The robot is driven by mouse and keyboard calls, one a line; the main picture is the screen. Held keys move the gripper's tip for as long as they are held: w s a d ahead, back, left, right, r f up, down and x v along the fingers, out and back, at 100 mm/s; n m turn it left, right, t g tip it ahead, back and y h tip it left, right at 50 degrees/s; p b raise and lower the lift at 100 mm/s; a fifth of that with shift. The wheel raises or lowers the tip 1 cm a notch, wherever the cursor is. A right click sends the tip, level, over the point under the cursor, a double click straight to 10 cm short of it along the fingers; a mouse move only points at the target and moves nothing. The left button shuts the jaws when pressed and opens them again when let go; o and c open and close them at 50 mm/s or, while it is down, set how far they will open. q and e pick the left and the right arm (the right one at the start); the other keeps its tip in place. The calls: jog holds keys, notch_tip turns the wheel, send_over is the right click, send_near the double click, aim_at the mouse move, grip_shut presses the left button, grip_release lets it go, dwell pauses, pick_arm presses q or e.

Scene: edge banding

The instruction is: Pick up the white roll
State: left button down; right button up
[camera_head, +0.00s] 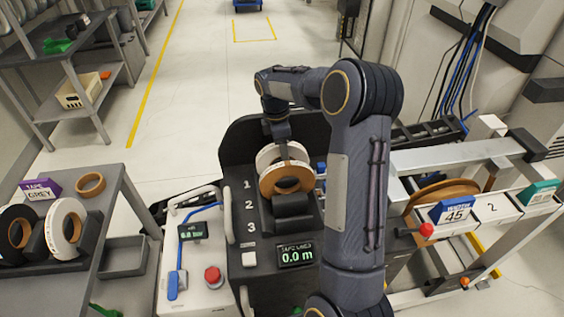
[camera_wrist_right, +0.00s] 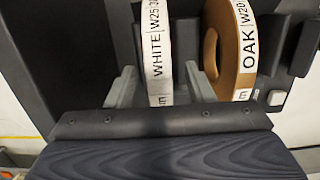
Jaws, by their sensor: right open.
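The white roll (camera_wrist_right: 157,45), labelled WHITE W25, stands upright in a dark holder and shows edge-on in the right wrist view. In the head view the white roll (camera_head: 266,157) stands behind a brown OAK roll (camera_head: 287,188), partly hidden by it and by my gripper. My right gripper (camera_head: 281,143) reaches down over the holder from above. In the right wrist view my open right gripper (camera_wrist_right: 163,88) has one finger on each side of the white roll, with the right finger between it and the OAK roll (camera_wrist_right: 236,50). My left gripper is out of view.
The holder stands on a console with slots marked 1, 2, 3 and a display (camera_head: 296,254) reading 0.0 m. A side table (camera_head: 100,240) at left carries a rack with another white roll (camera_head: 66,228) and a black roll. A red button (camera_head: 212,275) is on the near panel.

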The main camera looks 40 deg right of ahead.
grip_shut()
dwell(0.3)
dwell(0.3)
